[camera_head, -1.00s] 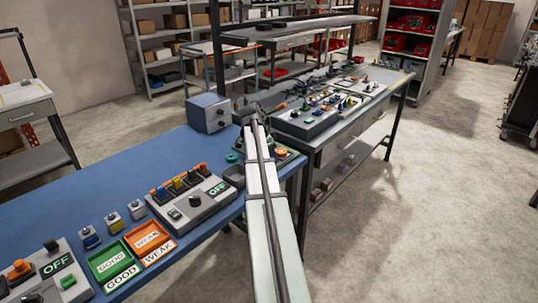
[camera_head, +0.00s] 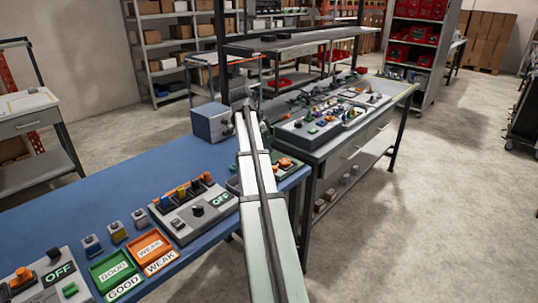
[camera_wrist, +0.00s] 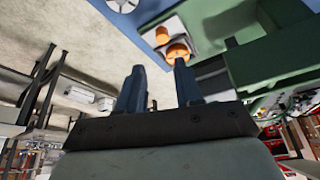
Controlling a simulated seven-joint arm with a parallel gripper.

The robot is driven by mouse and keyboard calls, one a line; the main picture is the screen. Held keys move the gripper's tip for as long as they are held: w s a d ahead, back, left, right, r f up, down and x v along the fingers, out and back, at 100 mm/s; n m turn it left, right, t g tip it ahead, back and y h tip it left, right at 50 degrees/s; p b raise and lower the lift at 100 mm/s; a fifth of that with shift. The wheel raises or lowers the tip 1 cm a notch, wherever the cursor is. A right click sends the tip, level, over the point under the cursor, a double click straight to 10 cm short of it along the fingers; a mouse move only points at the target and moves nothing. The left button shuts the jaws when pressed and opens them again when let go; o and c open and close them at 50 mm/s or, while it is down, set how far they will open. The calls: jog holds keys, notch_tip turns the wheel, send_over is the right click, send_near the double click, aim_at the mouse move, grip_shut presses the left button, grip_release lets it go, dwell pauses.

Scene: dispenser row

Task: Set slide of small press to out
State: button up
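A green device with an orange knob (camera_head: 287,163), possibly the small press, stands at the right end of the blue bench, partly hidden behind my arm. In the wrist view, an orange knob (camera_wrist: 177,53) on a pale block sits just beyond the right fingertip, beside a large green body (camera_wrist: 270,65). I cannot tell which part is the slide or its position. My gripper (camera_wrist: 159,72) is open, with a gap between its two dark fingers and nothing between them. In the head view, the fingers are hidden at the arm's far end.
A grey-blue box (camera_head: 212,122) stands left of the arm's far end. Grey control boxes marked OFF (camera_head: 195,208) and GOOD and WEAK trays (camera_head: 150,244) line the blue bench (camera_head: 60,198). A second bench (camera_head: 330,152) with several parts adjoins it.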

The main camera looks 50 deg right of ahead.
jog(key=shift+v, duration=1.45)
